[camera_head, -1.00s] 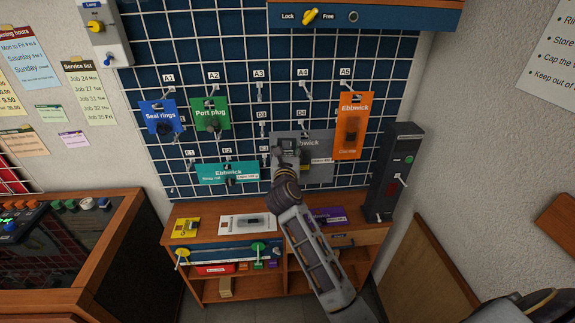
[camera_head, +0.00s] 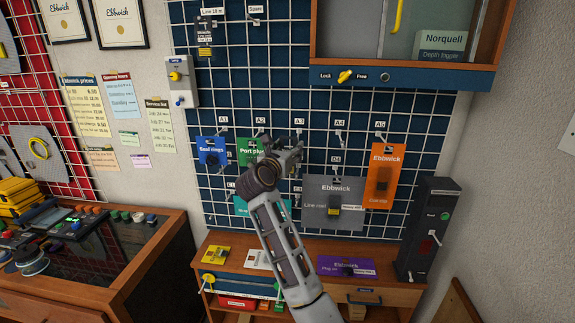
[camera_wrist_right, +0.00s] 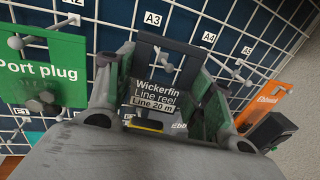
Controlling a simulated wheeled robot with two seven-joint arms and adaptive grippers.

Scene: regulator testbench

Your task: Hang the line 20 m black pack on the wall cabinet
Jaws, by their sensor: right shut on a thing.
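The line 20 m black pack (camera_wrist_right: 148,58) is a dark card with a hanging hole, labelled Wickerfin Line reel, in the wrist view. My right gripper (camera_wrist_right: 165,95) is shut on it, with a finger at each side. In the head view my right gripper (camera_head: 285,158) is in front of the blue grid, by hooks A2 and A3; it mostly hides the pack there. The wall cabinet (camera_head: 498,50) is at the upper right, with a glass front and a blue Lock/Free strip (camera_head: 400,76). My left gripper is out of view.
A green Port plug pack (camera_head: 247,150), blue Seal rings pack (camera_head: 211,150), grey Ebbwick line reel pack (camera_head: 333,192) and orange pack (camera_head: 384,165) hang around the gripper. A dark Line 10 m pack (camera_head: 204,40) hangs at upper left, beside a Spare hook (camera_head: 254,18).

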